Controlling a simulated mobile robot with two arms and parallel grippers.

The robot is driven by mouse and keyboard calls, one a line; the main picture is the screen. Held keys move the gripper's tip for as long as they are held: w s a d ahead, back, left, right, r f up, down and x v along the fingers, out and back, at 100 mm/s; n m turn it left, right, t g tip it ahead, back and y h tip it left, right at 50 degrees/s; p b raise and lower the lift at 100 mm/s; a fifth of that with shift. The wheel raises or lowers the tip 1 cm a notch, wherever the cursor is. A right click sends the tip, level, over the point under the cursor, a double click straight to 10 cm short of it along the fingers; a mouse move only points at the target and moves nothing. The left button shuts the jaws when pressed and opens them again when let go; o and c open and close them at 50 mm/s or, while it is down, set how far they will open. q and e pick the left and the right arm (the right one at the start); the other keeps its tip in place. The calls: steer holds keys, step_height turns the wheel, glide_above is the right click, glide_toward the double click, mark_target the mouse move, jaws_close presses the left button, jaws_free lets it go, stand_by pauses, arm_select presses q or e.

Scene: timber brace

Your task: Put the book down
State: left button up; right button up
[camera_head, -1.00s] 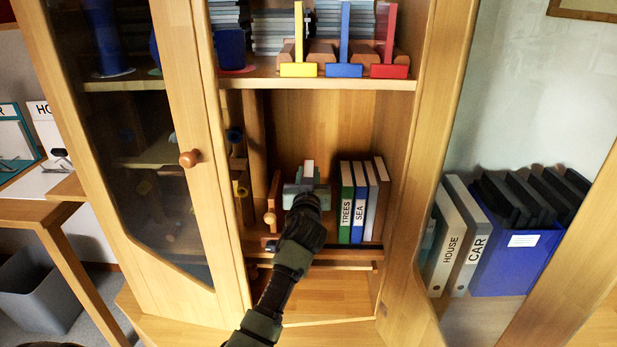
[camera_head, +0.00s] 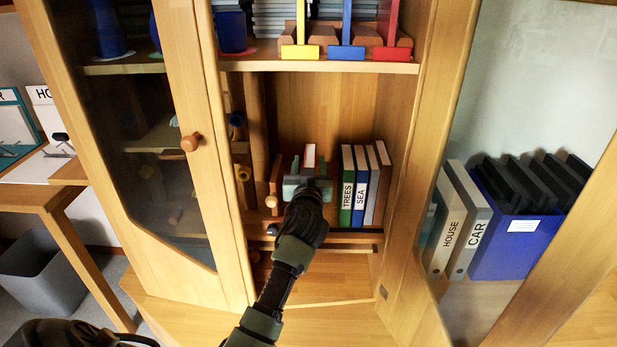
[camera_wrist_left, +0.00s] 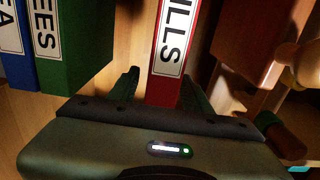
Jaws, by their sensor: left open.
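The book is a red binder with a white label ending in "ILLS" (camera_wrist_left: 172,50). In the head view its spine (camera_head: 310,156) stands upright in the middle shelf compartment, left of the green TREES book (camera_head: 346,190). My left gripper (camera_head: 307,178) reaches into the compartment. In the left wrist view its two fingers (camera_wrist_left: 162,90) stand either side of the spine, open, with a gap visible. The book's lower end is hidden behind the gripper body. My right gripper is not in view.
A blue SEA book (camera_head: 359,195) and two more books stand right of TREES. A wooden piece with a peg (camera_head: 273,192) is close on the left. The shelf above (camera_head: 330,66) holds coloured bookends. The cabinet's glass door (camera_head: 190,143) is at left.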

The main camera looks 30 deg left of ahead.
arm_select(q)
steer(key=v, duration=0.8)
steer(key=s+d+f+m+g+h, duration=0.2)
steer(key=s+d+f, duration=0.15)
steer(key=f, duration=0.55)
steer(key=s+d+f+m+g+h, duration=0.1)
steer(key=s+d+f+g+h, duration=0.1)
steer(key=s+f, duration=0.45)
steer(key=s+d+f+m+g+h, duration=0.2)
steer(key=s+d+f, duration=0.1)
steer(key=f, duration=0.7)
steer(key=s+d+f+m+g+h, duration=0.1)
steer(key=s+d+f+g, duration=0.2)
steer(key=s+f, duration=0.3)
steer(key=s+d+f+m+g+h, duration=0.2)
steer(key=s+d+f, duration=0.3)
steer(key=s, duration=0.7)
step_height(320, 180, down, 2)
steer(key=shift+s+d+g, duration=0.25)
steer(key=shift+s+g, duration=0.15)
steer(key=shift+g, duration=0.4)
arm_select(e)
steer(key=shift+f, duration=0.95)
